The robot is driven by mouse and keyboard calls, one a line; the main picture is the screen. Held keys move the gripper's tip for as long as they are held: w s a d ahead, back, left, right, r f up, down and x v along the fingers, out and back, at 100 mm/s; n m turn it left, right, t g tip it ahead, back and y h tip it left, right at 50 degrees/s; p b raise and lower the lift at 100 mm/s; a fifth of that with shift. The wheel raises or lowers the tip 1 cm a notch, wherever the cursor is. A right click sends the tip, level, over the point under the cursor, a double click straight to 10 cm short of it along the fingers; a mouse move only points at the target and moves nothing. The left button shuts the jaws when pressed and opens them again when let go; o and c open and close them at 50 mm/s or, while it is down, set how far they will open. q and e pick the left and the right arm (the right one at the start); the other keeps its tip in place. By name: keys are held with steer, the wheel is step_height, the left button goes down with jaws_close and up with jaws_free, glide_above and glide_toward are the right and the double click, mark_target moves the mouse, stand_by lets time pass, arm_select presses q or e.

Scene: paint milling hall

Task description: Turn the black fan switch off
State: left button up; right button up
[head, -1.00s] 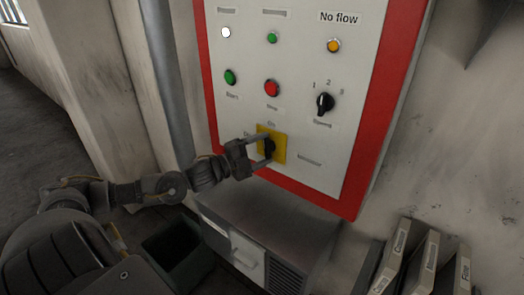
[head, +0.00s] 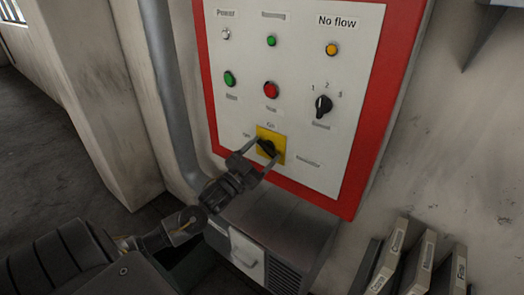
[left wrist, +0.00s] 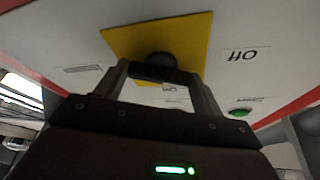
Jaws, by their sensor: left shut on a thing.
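The black fan switch (head: 267,147) is a rotary handle on a yellow square plate (head: 263,131), low on the white panel. Its handle lies tilted, upper left to lower right. The label to its left (head: 247,135) is too small to read, but an "Off" label (left wrist: 243,55) shows in the left wrist view. An "On" label (head: 271,126) is above the plate. My left gripper (head: 269,150) comes from below left, shut on the handle, one finger on each side. In the left wrist view the black handle (left wrist: 160,62) is partly hidden between the fingers. My right gripper is not in view.
Above are a green button (head: 229,78), a red button (head: 270,90), a "No flow" lamp (head: 332,49) and a black 1-2-3 selector (head: 323,106). The power lamp (head: 226,34) looks unlit. A grey cabinet (head: 275,228) stands below; binders (head: 412,260) are lower right.

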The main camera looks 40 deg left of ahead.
arm_select(q)
steer(key=n+y, duration=0.2)
steer(key=n, duration=0.1)
steer(key=n+y+p, duration=0.1)
steer(key=n, duration=0.3)
steer(key=shift+d+t+y, duration=0.1)
steer(key=shift+t+y, duration=0.2)
steer(key=shift+y, duration=0.1)
steer(key=shift+n+p, duration=0.3)
steer(key=o, duration=1)
steer(key=b+v, duration=0.4)
steer(key=v, duration=0.6)
steer(key=shift+s+f, duration=0.2)
steer(key=shift+s, duration=0.15)
